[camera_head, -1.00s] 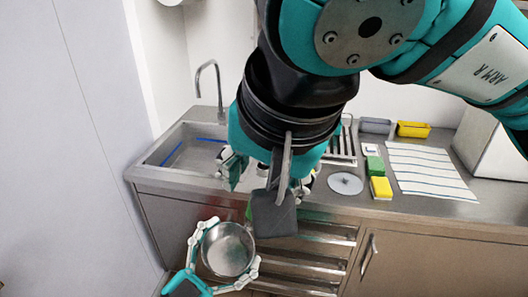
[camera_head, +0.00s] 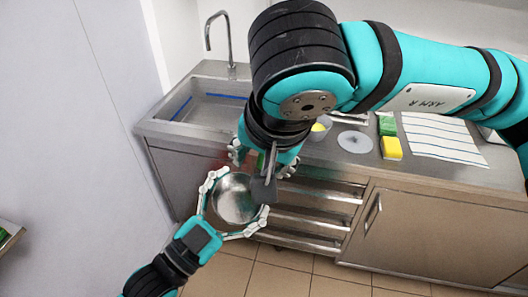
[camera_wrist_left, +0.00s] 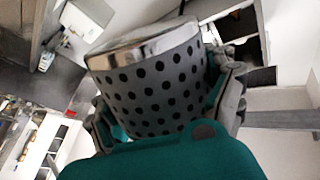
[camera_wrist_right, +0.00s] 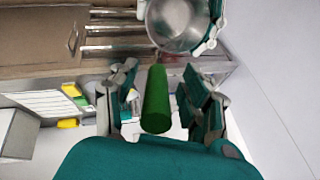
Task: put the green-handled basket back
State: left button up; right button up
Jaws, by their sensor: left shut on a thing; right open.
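The basket (camera_head: 236,200) is a round metal cup with a shiny rim; its dotted side fills the left wrist view (camera_wrist_left: 155,88). My left gripper (camera_head: 239,194) is shut around the basket's body and holds it up in front of the counter. The green handle (camera_wrist_right: 156,98) stands out from the basket towards my right gripper in the right wrist view. My right gripper (camera_wrist_right: 160,92) is open, with a finger on each side of the handle and visible gaps.
Behind are a steel sink (camera_head: 215,108) with a tap (camera_head: 208,32) and a counter with a striped cloth (camera_head: 440,137), a yellow sponge (camera_head: 391,148) and a round grey disc (camera_head: 355,141). A rack of metal bars (camera_head: 310,222) is below the counter. The tiled floor in front is clear.

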grip_shut()
pick_arm(q)
jog(key=o, duration=1.1)
